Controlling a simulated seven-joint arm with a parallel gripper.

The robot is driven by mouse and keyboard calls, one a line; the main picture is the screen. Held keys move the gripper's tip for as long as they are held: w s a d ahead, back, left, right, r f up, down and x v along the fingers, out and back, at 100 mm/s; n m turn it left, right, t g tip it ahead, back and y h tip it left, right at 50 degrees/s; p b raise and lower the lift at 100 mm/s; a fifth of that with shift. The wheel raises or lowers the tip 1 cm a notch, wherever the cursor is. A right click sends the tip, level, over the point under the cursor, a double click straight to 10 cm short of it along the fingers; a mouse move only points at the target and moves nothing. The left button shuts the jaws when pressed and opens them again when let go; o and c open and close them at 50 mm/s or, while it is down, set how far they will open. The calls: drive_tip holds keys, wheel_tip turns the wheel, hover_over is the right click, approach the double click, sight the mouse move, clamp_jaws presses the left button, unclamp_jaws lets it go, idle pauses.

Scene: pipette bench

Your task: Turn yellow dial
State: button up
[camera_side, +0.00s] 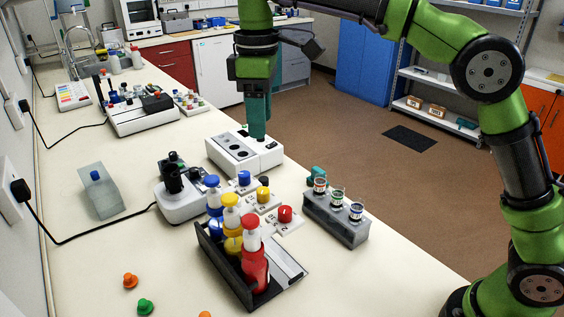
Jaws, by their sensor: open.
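The yellow dial (263,194) stands on a small white base in the middle of the bench. It sits between a blue dial (244,178) and a red dial (285,214), in a diagonal row. My gripper (258,136) points down with teal fingers, farther back than the yellow dial and apart from it. Its fingertips overlap the right part of a white box device (228,157) in the picture; I cannot tell whether they touch it. The gripper is open, seen edge-on, with nothing visible in it.
A black cable crosses the bench at left. The front bench right of the pipette rack is clear.

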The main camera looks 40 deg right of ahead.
drive_tip(key=shift+r, duration=0.8)
drive_tip(key=s+d+f+m+t+y, duration=0.1)
drive_tip(key=s+d+f+m+t, duration=0.2)
drive_tip(key=s+d+m, duration=0.3)
drive_tip(key=s+d+f+m+t+y, duration=0.1)
drive_tip(key=s+d+f+m+t, duration=0.3)
drive_tip(key=s+d, duration=0.5)
drive_tip(key=s+f+m, duration=0.2)
drive_tip(key=s+m, duration=0.1)
drive_tip(key=s, duration=0.2)
drive_tip(key=shift+d, duration=0.35)
